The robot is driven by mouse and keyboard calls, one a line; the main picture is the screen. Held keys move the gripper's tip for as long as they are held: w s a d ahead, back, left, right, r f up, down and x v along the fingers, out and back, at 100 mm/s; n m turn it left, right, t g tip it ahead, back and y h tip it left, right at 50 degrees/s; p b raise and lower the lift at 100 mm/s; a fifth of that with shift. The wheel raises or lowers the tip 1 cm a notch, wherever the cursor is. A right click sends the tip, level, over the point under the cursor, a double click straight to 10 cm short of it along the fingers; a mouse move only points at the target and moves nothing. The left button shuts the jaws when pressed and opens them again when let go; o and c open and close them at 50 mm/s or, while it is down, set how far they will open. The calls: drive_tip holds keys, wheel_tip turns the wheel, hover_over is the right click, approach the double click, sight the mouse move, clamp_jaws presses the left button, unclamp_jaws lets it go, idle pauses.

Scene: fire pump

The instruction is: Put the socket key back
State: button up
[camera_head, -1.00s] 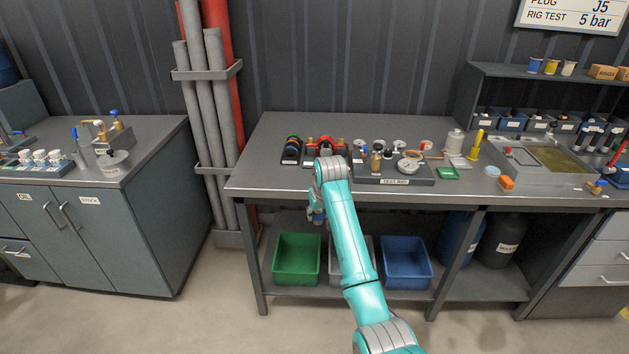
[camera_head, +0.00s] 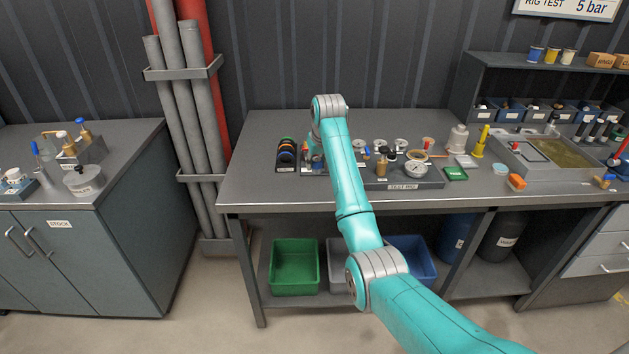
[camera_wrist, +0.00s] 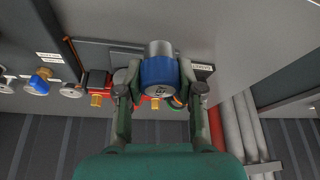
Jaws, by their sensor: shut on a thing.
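My gripper (camera_wrist: 158,88) is shut on the socket key (camera_wrist: 158,70), a short grey cylinder with a blue collar, in the wrist view. In the head view my arm reaches over the left part of the workbench (camera_head: 255,190); the arm largely hides the gripper, and the key cannot be made out there. The wrist view shows a dark holder with a partly hidden white label (camera_wrist: 202,68) behind the key. I cannot tell whether the key touches it.
A stand of coloured rings (camera_head: 286,155) is left of my arm. The grey test rig (camera_head: 405,182) with gauge and fittings is right. Red parts with brass fittings (camera_wrist: 97,99) show near the gripper. Pipes (camera_head: 185,110) stand left of the bench. The bench's left end is clear.

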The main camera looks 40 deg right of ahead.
sight(315, 186)
drive_tip(key=shift+f, duration=3.35)
drive_tip(key=shift+f, duration=0.15)
drive_tip(key=o, duration=1.2)
drive_tip(key=shift+c, duration=0.2)
drive_tip(key=v, duration=1.2)
